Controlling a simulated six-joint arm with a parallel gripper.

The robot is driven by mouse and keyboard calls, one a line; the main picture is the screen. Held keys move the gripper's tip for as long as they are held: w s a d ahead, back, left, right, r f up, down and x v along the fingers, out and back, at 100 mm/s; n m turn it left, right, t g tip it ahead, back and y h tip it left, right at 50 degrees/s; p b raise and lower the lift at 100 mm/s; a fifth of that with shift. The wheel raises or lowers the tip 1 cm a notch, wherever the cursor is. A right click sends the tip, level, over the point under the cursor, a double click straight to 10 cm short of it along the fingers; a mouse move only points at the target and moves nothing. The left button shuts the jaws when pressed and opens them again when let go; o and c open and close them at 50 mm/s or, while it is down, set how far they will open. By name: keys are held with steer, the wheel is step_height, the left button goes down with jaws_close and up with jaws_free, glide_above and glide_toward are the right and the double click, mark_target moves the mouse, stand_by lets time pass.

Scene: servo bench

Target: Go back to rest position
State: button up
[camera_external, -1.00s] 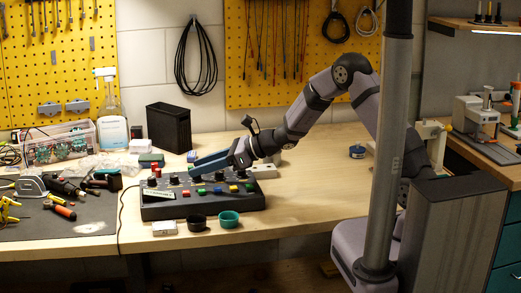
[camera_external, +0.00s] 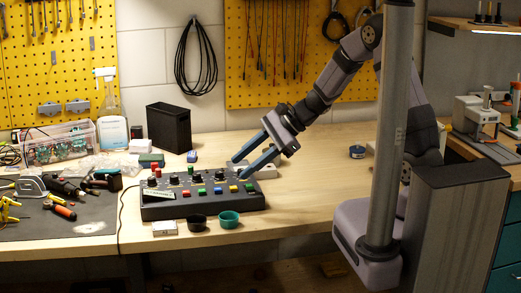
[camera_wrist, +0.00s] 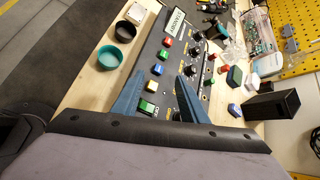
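My gripper (camera_external: 238,170) is open and empty, with its two blue fingers spread apart. It points down and left above the right end of the dark control box (camera_external: 160,210). The box carries knobs and several coloured buttons on its top. In the wrist view my gripper (camera_wrist: 157,88) also shows its fingers apart, with the panel of the control box (camera_wrist: 172,62) between and beyond them. I cannot tell whether the fingertips touch the box.
A green cup (camera_external: 229,220) and a black cup (camera_external: 196,222) stand in front of the box. A black bin (camera_external: 168,130) and a spray bottle (camera_external: 111,115) stand behind. Tools (camera_external: 62,208) lie on the mat at left. The bench right of the box is largely clear.

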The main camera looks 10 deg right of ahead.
steer(key=s+d+r+n+h+p, duration=0.2)
steer(key=s+d+n+h+p, duration=0.1)
steer(key=d, duration=0.7)
steer(key=s+d+r+n+g+h+p, duration=0.1)
steer(key=s+d+r+n+h+p, duration=0.1)
steer(key=s+d+n, duration=0.4)
steer(key=s+d+r+n+h+p, duration=0.3)
steer(key=s+d, duration=0.3)
steer(key=d, duration=0.8)
steer(key=shift+d+n+h+p, duration=0.25)
steer(key=shift+n+h+p, duration=0.65)
steer(key=shift+a, duration=0.1)
stand_by(0.3)
